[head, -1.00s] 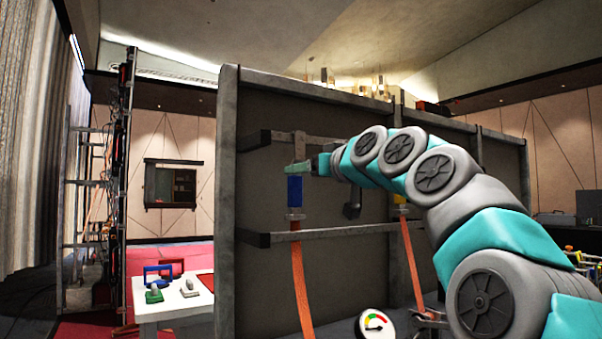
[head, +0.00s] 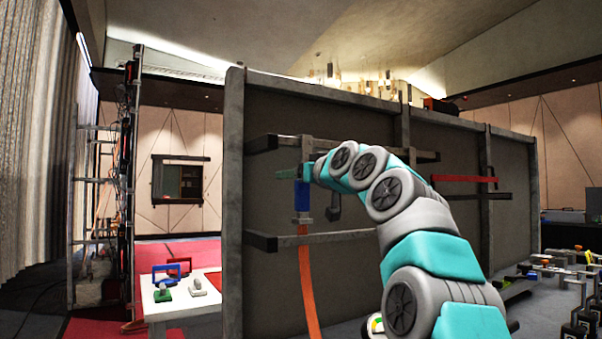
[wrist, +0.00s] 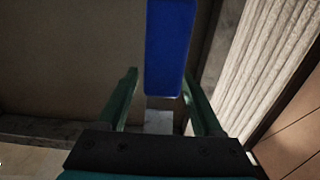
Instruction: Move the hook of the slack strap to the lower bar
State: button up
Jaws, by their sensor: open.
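My gripper (head: 292,174) is open near the blue grip (head: 302,198) at the top of an orange strap (head: 309,285). In the wrist view the blue grip (wrist: 168,45) shows between the two green fingers of my gripper (wrist: 160,75), nearer the right finger; I cannot tell whether they touch. A grey metal hook piece (head: 307,147) rises above the grip at the upper bar (head: 263,143). The lower bar (head: 265,241) runs below the grip, and the strap hangs past it with a slight curve. My arm covers parts of both bars.
A dark framed panel (head: 275,105) stands behind the bars. A red strip (head: 463,179) lies along another bar to the right. A white table (head: 185,303) with small coloured items is at lower left. Several stands (head: 578,290) are at lower right.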

grip_shut()
dwell(0.6)
jog(key=c, duration=0.7)
grip_release()
grip_shut()
jog(key=shift+r, duration=0.15)
jog(key=shift+w+r+p, duration=0.1)
jog(key=shift+r+p, duration=0.9)
jog(key=shift+r, duration=0.35)
jog(key=shift+r, duration=0.1)
